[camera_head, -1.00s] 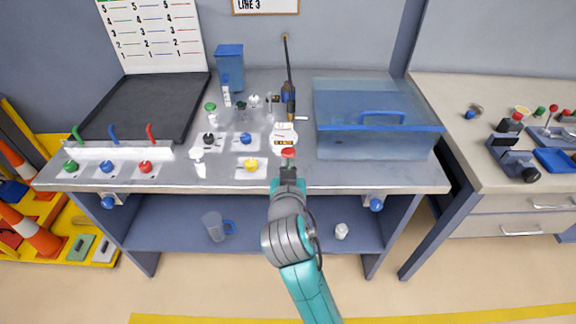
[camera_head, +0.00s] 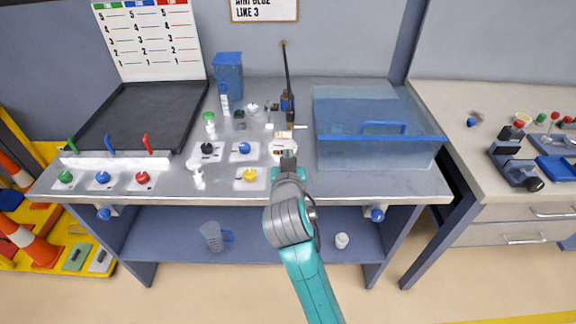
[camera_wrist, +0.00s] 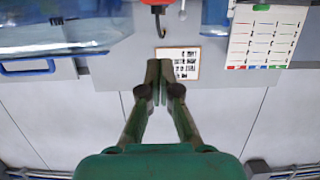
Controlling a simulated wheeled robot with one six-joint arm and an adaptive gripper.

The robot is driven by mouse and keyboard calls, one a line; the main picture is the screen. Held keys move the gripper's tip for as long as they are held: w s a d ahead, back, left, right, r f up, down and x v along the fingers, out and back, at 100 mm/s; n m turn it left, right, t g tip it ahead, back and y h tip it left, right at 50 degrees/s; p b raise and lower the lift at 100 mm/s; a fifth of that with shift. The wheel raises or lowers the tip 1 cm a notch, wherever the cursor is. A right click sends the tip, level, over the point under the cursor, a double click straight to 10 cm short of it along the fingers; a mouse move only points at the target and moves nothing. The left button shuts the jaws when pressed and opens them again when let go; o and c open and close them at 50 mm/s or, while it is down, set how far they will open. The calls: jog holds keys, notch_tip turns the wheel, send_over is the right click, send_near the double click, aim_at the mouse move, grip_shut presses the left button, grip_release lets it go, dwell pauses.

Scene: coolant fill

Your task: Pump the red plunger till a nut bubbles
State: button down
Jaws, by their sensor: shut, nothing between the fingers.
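My gripper (camera_head: 288,158) is shut and empty, low over the front middle of the bench. In the wrist view its fingers (camera_wrist: 160,75) are together, with nothing between them. The red knob that stood at this spot is hidden now, apparently behind my gripper; I cannot tell whether they touch. A white round part (camera_head: 283,145) shows just behind my gripper. Another red knob (camera_head: 142,178) stands at the front left, beside a blue (camera_head: 102,178) and a green one (camera_head: 65,177). The clear blue tank (camera_head: 380,153) is on the right; no bubbles or nuts can be made out in it.
Small black (camera_head: 207,149), blue (camera_head: 244,148) and yellow (camera_head: 250,175) knobs stand left of my gripper. A tall dark wand (camera_head: 287,70) rises behind it. A black tray (camera_head: 140,115) lies at the back left. The bench's front edge (camera_head: 400,197) is clear.

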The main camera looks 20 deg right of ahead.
jog(key=shift+w+d+f, duration=0.2)
jog(key=shift+w+f, duration=0.4)
jog(key=shift+f, duration=0.25)
jog(key=shift+w+d+f, duration=0.2)
jog(key=shift+w+f, duration=0.4)
jog(key=shift+f, duration=0.2)
jog(key=shift+w+d+f, duration=0.2)
jog(key=shift+w+f, duration=0.4)
jog(key=shift+f, duration=0.25)
jog(key=shift+f, duration=1.5)
